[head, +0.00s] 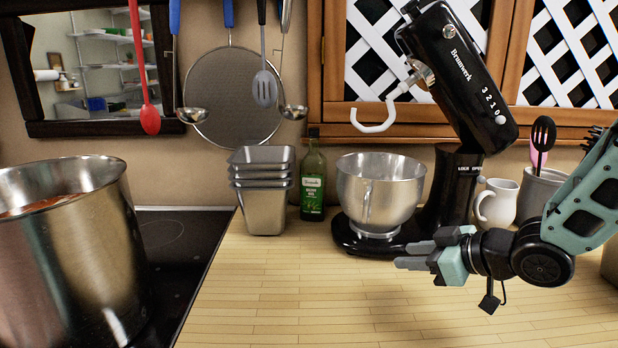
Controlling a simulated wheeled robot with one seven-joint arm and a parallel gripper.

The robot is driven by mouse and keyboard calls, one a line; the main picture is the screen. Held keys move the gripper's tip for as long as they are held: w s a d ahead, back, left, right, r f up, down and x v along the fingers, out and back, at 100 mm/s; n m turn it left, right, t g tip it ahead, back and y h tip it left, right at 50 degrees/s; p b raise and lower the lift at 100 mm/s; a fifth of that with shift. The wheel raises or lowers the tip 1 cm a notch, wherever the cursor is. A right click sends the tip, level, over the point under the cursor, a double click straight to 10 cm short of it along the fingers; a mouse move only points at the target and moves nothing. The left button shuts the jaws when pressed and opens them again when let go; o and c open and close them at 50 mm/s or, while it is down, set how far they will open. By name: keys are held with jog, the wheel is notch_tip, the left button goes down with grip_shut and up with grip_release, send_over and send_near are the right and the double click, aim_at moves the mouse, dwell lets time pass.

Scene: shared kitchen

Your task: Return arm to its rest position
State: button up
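My gripper (412,255) is at the right of the head view, above the wooden counter, with its fingers pointing left. Its two fingers are spread apart with a gap between them, and nothing shows in the gap. My arm reaches in from the right edge. The gripper appears in front of the black base of the stand mixer (455,205). I cannot tell whether it touches the base.
The mixer head is tilted up above its steel bowl (380,190). Stacked metal tins (264,205), a green bottle (313,180), a white jug (496,202) and a utensil holder (538,187) stand behind. A large pot (75,265) is on the stove at left. The front counter (300,310) is clear.

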jog(key=s+a+h, duration=0.1)
jog(key=s+a+g+h, duration=0.1)
jog(key=s+f+h, duration=0.1)
jog(key=shift+s+a+m+g, duration=0.3)
jog(key=shift+s+a+m, duration=0.1)
jog(key=s, duration=0.2)
jog(key=s+a+g+h, duration=0.1)
jog(key=s, duration=0.1)
jog(key=s+g+h, duration=0.1)
jog(key=s, duration=0.1)
jog(key=shift+s+a+m, duration=0.35)
jog(key=shift+m, duration=0.05)
jog(key=s+a+g+h, duration=0.1)
jog(key=s+g, duration=0.1)
jog(key=s, duration=0.6)
jog(key=s+r+g+h, duration=0.1)
jog(key=s+g, duration=0.2)
jog(key=s, duration=0.5)
jog(key=shift+s+a+r+m+h+p, duration=0.25)
jog(key=shift+s+a+m+h+p, duration=0.05)
jog(key=shift+a+m, duration=0.1)
